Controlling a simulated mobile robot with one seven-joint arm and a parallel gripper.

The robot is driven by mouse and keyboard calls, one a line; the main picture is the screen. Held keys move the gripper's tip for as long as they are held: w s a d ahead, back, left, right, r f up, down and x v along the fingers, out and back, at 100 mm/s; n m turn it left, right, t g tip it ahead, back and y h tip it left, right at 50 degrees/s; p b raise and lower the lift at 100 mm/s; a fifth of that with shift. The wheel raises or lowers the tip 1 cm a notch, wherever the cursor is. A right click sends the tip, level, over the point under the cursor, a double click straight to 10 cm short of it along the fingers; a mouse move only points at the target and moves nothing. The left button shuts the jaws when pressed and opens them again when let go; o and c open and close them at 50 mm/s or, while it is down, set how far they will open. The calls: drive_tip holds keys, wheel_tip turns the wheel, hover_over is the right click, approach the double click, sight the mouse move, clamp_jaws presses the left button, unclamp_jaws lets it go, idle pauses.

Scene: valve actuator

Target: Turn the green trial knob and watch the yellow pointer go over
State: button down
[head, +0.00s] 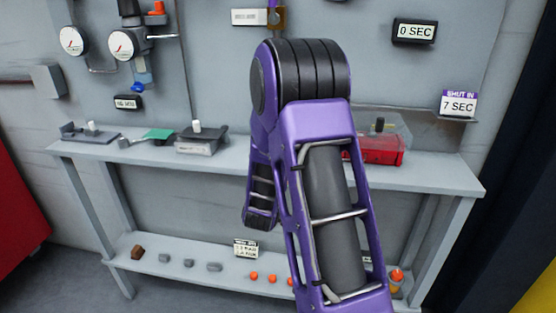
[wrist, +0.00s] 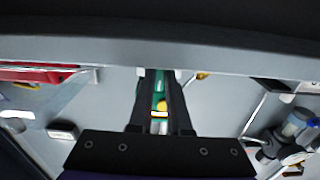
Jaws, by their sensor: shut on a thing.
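In the wrist view my gripper (wrist: 160,75) has its two dark fingers close together on a green part, which I take to be the green trial knob (wrist: 160,83). Only a narrow strip of it shows between the fingers. A small yellow piece (wrist: 163,103) shows just below the green, with pale bands under it. It may be the yellow pointer, but its direction cannot be read. In the head view my purple arm stands in front of the panel and hides my gripper, the knob and the pointer.
A grey shelf (head: 225,165) runs below the panel. It bears a red box (head: 380,150) with a clear cover, a grey block (head: 200,147) and a green piece (head: 158,135). Two gauges (head: 121,45) hang at upper left. A 7 SEC sign (head: 459,104) stands at right.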

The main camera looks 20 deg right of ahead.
drive_tip(key=shift+r, duration=0.1)
idle(0.3)
drive_tip(key=c, duration=1.1)
unclamp_jaws()
drive_tip(key=shift+c, duration=0.2)
drive_tip(key=p+v, duration=1)
drive_tip(key=v, duration=0.7)
drive_tip(key=shift+s+a, duration=0.1)
drive_tip(key=shift+a, duration=0.05)
